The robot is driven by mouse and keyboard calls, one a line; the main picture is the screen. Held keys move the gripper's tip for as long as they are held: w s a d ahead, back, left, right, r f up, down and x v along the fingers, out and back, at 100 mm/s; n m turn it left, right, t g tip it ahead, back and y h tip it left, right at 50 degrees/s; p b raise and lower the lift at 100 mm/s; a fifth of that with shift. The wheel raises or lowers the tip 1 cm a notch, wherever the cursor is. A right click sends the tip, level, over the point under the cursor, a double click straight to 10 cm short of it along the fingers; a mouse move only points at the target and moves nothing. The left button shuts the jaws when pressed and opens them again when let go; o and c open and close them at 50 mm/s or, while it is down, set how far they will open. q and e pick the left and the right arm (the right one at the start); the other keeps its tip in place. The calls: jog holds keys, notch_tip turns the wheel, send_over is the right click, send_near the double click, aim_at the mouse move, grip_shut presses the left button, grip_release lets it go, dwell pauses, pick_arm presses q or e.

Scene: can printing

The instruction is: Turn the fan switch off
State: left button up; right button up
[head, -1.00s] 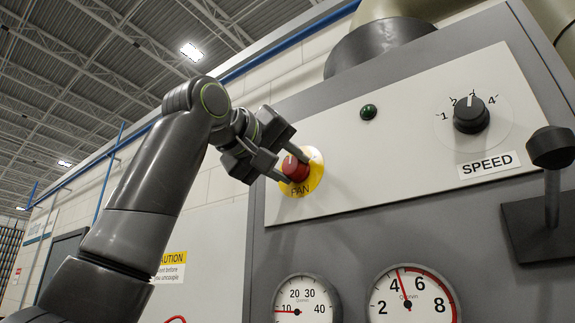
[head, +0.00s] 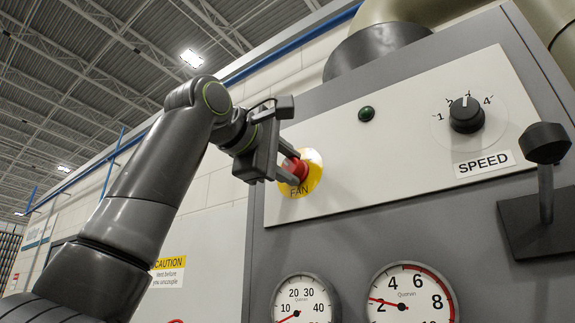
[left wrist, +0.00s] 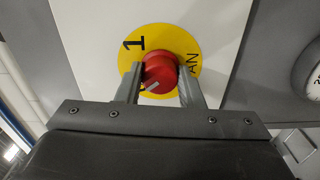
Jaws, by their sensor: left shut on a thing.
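The red fan knob (head: 298,169) sits on a round yellow plate (head: 316,172) marked FAN, at the left end of the pale panel. My left gripper (head: 291,169) is shut on the knob, with one finger on each side. In the left wrist view, the knob (left wrist: 160,70) shows between the two fingers (left wrist: 160,88). Its white pointer line points to the lower left, toward a mark partly hidden by a finger. A "1" shows at the plate's upper left. My right gripper is not in view.
A dark green lamp (head: 366,114) and the black speed knob (head: 466,115) are right of the fan knob. A black-knobbed lever (head: 546,145) stands at the far right. Two round gauges (head: 305,300) (head: 411,296) are below.

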pick_arm(q)
jog(key=shift+n, duration=0.6)
jog(key=o, duration=1)
jog(key=shift+s, duration=0.1)
jog(key=shift+s+a+b, duration=0.2)
jog(key=shift+a+b, duration=0.05)
jog(key=shift+b, duration=0.1)
jog(key=b+v, duration=0.6)
jog(key=v, duration=1)
jog(key=shift+s+a, duration=0.2)
jog(key=shift+s, duration=0.1)
